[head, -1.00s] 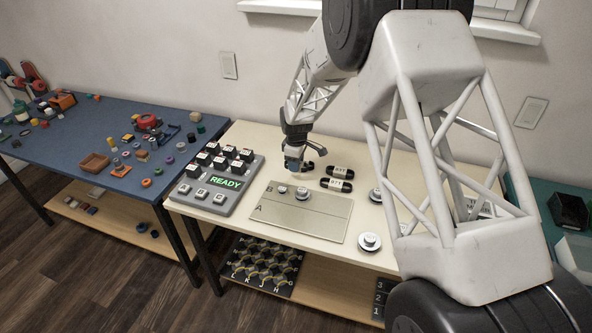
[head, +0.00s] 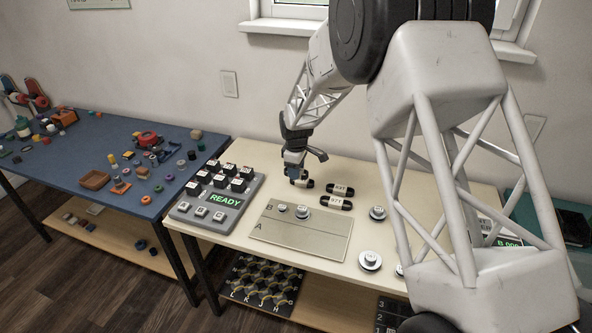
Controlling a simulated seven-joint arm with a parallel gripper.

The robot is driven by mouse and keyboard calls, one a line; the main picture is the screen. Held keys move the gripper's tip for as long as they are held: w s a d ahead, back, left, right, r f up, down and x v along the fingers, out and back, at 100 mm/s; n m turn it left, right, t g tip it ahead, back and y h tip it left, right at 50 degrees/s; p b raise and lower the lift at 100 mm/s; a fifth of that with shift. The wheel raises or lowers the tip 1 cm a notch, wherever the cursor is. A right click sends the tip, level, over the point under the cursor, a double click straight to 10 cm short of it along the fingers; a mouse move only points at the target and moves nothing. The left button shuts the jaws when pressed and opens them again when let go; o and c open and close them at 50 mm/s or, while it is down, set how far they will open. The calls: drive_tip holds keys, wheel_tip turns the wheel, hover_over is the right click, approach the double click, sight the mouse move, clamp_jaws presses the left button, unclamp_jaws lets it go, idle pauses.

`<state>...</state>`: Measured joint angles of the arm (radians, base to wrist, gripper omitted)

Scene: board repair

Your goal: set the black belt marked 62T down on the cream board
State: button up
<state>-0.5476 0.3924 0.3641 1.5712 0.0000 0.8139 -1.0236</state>
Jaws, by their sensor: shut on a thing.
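My gripper (head: 297,179) points down over the back middle of the cream-topped table (head: 368,170). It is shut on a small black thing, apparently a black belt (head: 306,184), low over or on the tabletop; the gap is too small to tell. Its marking cannot be read, as the gripper covers part of it. Two other black belts with white labels lie just right of it, one behind (head: 340,190) and one in front (head: 336,202); their labels are too small to read surely. A flat beige board (head: 300,239) lettered A and B lies in front of the gripper.
Two round pulleys (head: 302,212) sit on the beige board's back part. More pulleys stand to its right (head: 370,261). A grey console (head: 207,212) with black keys and a READY display stands left. A blue table (head: 95,150) with many small parts is further left.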

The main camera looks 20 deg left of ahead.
drive_tip(key=shift+d, duration=0.1)
hover_over(332, 223)
drive_tip(key=shift+r, duration=0.4)
drive_tip(key=shift+f, duration=0.15)
idle(0.3)
drive_tip(key=shift+f, duration=4.35)
drive_tip(key=shift+f, duration=0.5)
drive_tip(key=o, duration=1)
drive_tip(key=shift+r, duration=3.9)
